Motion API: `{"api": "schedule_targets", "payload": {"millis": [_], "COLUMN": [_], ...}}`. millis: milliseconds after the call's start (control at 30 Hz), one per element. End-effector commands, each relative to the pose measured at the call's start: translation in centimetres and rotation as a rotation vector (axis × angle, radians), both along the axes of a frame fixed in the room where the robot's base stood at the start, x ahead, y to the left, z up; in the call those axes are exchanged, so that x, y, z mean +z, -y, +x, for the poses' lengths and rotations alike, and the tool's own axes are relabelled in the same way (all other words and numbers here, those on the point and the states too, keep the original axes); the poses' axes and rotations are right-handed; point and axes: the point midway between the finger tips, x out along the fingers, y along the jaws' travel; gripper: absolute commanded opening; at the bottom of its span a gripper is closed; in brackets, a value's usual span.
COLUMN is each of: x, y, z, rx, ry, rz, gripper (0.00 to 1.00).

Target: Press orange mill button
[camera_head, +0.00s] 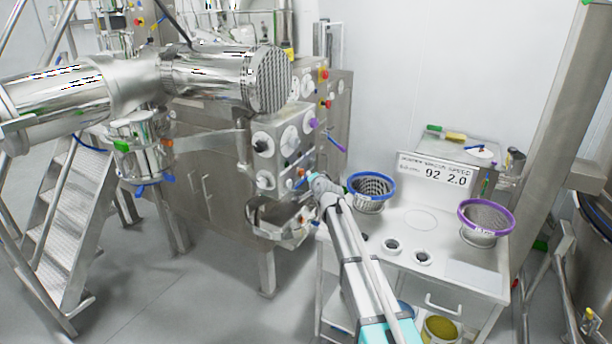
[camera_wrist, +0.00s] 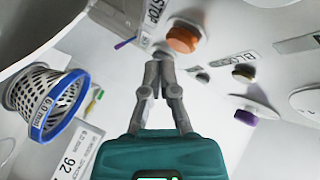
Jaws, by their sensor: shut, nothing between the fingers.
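The orange mill button (camera_wrist: 183,39) sits on the pale control panel in the wrist view, just beyond and slightly right of my fingertips. A small orange spot on the machine's panel (camera_head: 283,134) appears in the head view (camera_head: 300,172), close to my gripper (camera_head: 317,182). In the wrist view my gripper (camera_wrist: 160,66) is shut and empty, with its tips pointing at the panel just below the button. I cannot tell whether they touch anything. A "STOP" label (camera_wrist: 155,10) is left of the button.
A blue-rimmed basket (camera_head: 371,190) stands on the white bench (camera_head: 450,245) beside my arm; a purple-rimmed basket (camera_head: 487,217) stands further right. A metal tray-like part (camera_head: 275,218) juts out below the panel. Other knobs, including a dark one (camera_wrist: 243,73), are near the button.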

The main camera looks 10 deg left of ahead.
Motion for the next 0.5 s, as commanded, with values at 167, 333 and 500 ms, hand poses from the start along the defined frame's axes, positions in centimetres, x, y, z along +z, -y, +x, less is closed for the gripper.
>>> {"api": "schedule_targets", "payload": {"millis": [167,333,500], "x": [0.0,0.0,0.0], "y": [1.0,2.1,3.2], "z": [-0.4,-0.8,-1.3], "rx": [-0.001,-0.001,-0.001], "ry": [-0.001,-0.001,-0.001], "rz": [0.0,0.0,0.0], "gripper": [0.0,0.0,0.0]}}
